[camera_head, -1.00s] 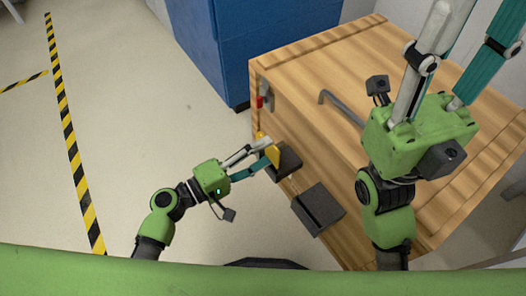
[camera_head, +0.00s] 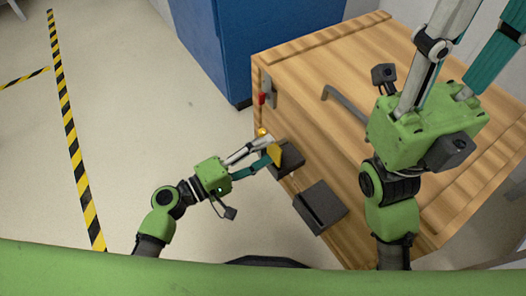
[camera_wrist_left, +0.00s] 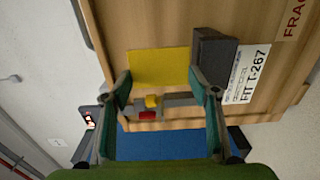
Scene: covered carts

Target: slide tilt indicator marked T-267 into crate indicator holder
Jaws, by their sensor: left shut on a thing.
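The yellow tilt indicator (camera_head: 274,154) is in my left gripper (camera_head: 270,151), which is shut on it beside the crate's side. In the left wrist view the indicator (camera_wrist_left: 160,68) is a flat yellow plate between the two fingertips. A dark holder (camera_head: 291,160) is fixed to the wooden crate (camera_head: 320,150), just right of the plate; it also shows in the left wrist view (camera_wrist_left: 213,58). A white label reading T-267 (camera_wrist_left: 245,75) is beside it on the crate. My right gripper (camera_head: 425,125) is over the crate; its fingertips are out of frame.
A blue cabinet (camera_head: 250,45) stands behind. The floor left is clear.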

